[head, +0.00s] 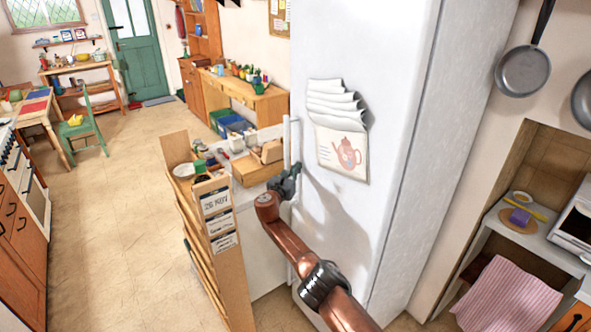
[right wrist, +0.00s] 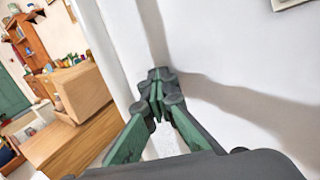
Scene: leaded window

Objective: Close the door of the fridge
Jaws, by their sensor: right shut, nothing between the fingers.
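The fridge (head: 459,130) is a tall white cabinet right of centre in the head view. Its broad white door face (head: 348,215) carries a sheaf of papers and a sheet with a teapot picture. A white vertical handle (head: 291,140) runs along the face's left edge. My right gripper (head: 290,180) is shut and empty, close to the door face beside the handle. In the right wrist view its fingertips (right wrist: 158,78) are together near the white surface; I cannot tell whether they touch it. Whether the door is fully shut is not clear. My left gripper is not in view.
A wooden rack (head: 211,215) with labels stands left of my right arm. A counter (head: 262,172) with boxes and dishes lies behind it. Pans (head: 523,71) hang at the right above a striped cloth (head: 507,296). Open floor (head: 115,200) lies to the left.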

